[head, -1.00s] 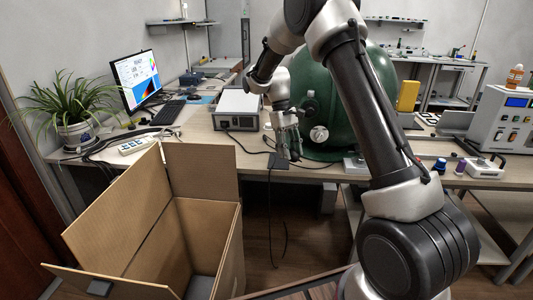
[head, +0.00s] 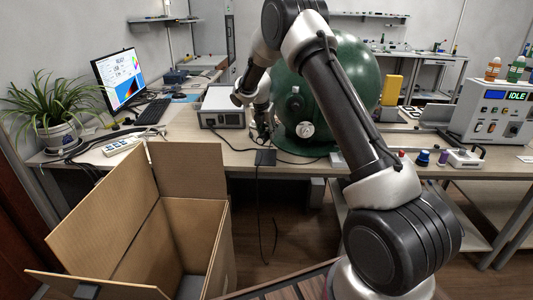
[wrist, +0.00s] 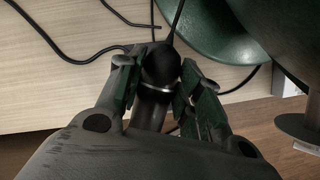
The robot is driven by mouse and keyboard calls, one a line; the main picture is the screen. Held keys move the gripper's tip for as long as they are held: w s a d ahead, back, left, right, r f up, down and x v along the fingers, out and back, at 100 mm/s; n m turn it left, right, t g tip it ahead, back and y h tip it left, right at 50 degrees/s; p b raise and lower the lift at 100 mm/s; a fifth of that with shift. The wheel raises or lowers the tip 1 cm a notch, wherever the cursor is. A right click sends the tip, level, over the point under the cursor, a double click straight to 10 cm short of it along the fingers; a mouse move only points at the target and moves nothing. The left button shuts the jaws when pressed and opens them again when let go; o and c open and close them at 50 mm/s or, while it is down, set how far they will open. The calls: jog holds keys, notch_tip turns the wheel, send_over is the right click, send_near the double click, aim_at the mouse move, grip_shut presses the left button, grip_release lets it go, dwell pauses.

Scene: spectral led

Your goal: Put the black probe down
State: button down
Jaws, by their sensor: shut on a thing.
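The black probe (wrist: 160,67) is in the wrist view, a dark cylinder with a silver ring and a cable running from its far end. My gripper (wrist: 156,88) is shut on it, one finger on each side. The probe is over the light wooden desk top near its front edge; I cannot tell whether it touches the desk. In the head view my gripper (head: 262,126) is in front of the green sphere, right of the white-grey instrument box, and the probe is too small there to make out.
The green sphere (head: 345,80) stands close to the right of my gripper. The instrument box (head: 222,106) is to its left. Black cables lie on the desk (head: 190,140) and hang over its edge. An open cardboard box (head: 190,222) stands on the floor in front.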

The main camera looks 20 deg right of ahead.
notch_tip(320, 180, down, 8)
jog(key=shift+r, duration=0.15)
dwell(0.3)
jog(key=c, duration=1)
grip_release()
jog(key=shift+o, duration=0.2)
